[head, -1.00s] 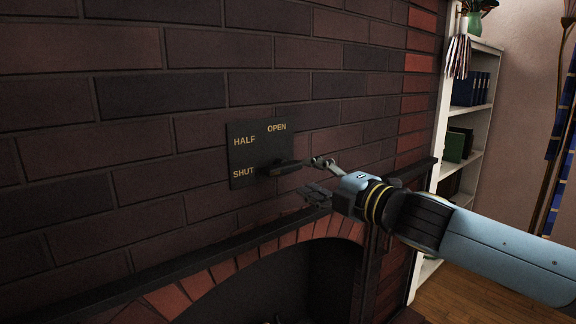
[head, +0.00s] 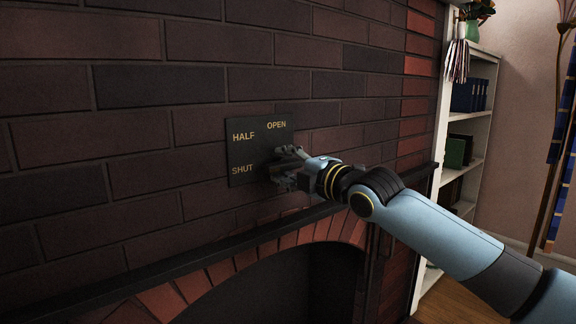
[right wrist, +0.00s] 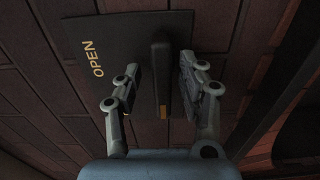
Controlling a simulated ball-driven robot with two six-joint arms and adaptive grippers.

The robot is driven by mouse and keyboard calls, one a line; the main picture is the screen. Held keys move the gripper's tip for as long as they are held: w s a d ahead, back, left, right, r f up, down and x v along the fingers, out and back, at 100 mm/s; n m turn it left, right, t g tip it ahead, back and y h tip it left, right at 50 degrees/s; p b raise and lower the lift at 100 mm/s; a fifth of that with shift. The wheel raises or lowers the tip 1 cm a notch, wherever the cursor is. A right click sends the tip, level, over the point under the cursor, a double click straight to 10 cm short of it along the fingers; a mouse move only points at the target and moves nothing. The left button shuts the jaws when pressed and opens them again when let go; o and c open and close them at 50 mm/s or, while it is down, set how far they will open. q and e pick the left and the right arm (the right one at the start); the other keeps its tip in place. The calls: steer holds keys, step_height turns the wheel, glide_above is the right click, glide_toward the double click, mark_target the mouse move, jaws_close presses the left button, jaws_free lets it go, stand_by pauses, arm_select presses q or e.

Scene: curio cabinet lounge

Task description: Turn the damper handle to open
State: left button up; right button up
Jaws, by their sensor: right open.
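The dark damper plate (head: 256,150) is on the brick wall, lettered HALF, OPEN and SHUT in gold. It also shows in the right wrist view (right wrist: 128,28), with OPEN left of the handle. The black damper handle (right wrist: 161,70) stands out from the plate and has a small yellow mark near its lower end. My right gripper (head: 285,170) is at the plate's right side and mostly hides the handle in the head view. In the right wrist view its open fingers (right wrist: 160,80) lie on either side of the handle, with gaps visible. My left gripper is not in view.
A dark mantel ledge (head: 150,267) runs below the plate, above the arched brick fireplace opening (head: 290,285). A white bookshelf (head: 481,135) with books and a plant stands at the right. The wall left of the plate is clear.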

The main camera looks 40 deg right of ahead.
jaws_close()
steer(key=shift+r, duration=0.1)
steer(key=shift+r+m, duration=0.1)
steer(key=shift+m, duration=0.2)
steer(key=m+p, duration=0.2)
steer(key=m, duration=0.1)
steer(key=shift+r, duration=0.3)
steer(key=shift+w+r+m+p, duration=0.1)
steer(key=shift+m+p, duration=0.7)
steer(key=shift+m, duration=0.8)
steer(key=shift+r+m, duration=0.1)
steer(key=shift+m, duration=0.6)
jaws_free()
steer(key=shift+f, duration=0.3)
